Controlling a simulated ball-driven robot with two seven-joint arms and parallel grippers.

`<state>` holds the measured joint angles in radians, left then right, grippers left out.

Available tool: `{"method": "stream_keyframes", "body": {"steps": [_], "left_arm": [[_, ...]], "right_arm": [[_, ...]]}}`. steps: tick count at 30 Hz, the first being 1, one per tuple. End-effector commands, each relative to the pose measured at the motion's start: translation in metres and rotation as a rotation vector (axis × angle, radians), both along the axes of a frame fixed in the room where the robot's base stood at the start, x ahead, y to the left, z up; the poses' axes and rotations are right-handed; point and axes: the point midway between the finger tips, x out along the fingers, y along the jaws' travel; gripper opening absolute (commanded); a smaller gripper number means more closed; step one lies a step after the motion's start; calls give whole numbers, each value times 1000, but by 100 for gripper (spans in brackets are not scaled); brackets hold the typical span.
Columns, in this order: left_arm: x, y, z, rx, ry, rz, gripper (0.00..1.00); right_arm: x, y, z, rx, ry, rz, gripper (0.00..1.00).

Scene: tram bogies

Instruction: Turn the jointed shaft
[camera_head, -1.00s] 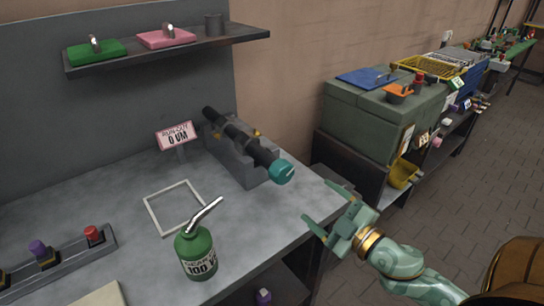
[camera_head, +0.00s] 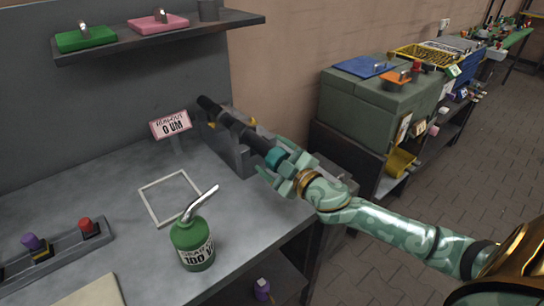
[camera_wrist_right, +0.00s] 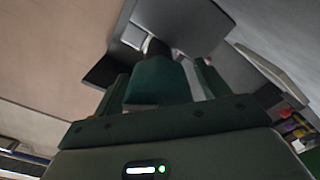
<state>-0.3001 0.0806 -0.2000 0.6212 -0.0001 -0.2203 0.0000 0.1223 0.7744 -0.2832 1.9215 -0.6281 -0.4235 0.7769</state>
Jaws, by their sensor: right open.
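The jointed shaft (camera_head: 236,128) is a dark rod lying across a grey stand (camera_head: 228,152) on the bench. Its near end carries a teal knob (camera_head: 276,156). My right gripper (camera_head: 274,170) is open, with its fingers around or beside the teal knob; contact cannot be made out. In the right wrist view the teal knob (camera_wrist_right: 160,82) fills the space between the fingers. A pink sign (camera_head: 171,124) reading "0 UM" stands left of the shaft. My left gripper is not in view.
A green oil can (camera_head: 192,243) with a metal spout stands on the bench in front. A white square frame (camera_head: 148,207) lies behind it. A rack (camera_head: 60,250) with coloured knobs is at the left. A shelf (camera_head: 160,35) hangs above. Grey boxes (camera_head: 370,105) stand to the right.

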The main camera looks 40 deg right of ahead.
Motion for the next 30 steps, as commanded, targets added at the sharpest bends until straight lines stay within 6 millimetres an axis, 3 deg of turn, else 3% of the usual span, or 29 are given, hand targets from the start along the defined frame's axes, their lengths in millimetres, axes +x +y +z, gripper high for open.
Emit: {"method": "stream_keyframes", "body": {"steps": [11, 15, 16, 30], "left_arm": [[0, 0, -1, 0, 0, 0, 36], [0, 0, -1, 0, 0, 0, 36], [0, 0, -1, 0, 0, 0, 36], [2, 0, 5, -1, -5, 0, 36]], "right_arm": [[6, 0, 0, 0, 0, 0, 75], [6, 0, 0, 0, 0, 0, 36], [6, 0, 0, 0, 0, 0, 30], [6, 0, 1, -85, -6, -1, 30]]}}
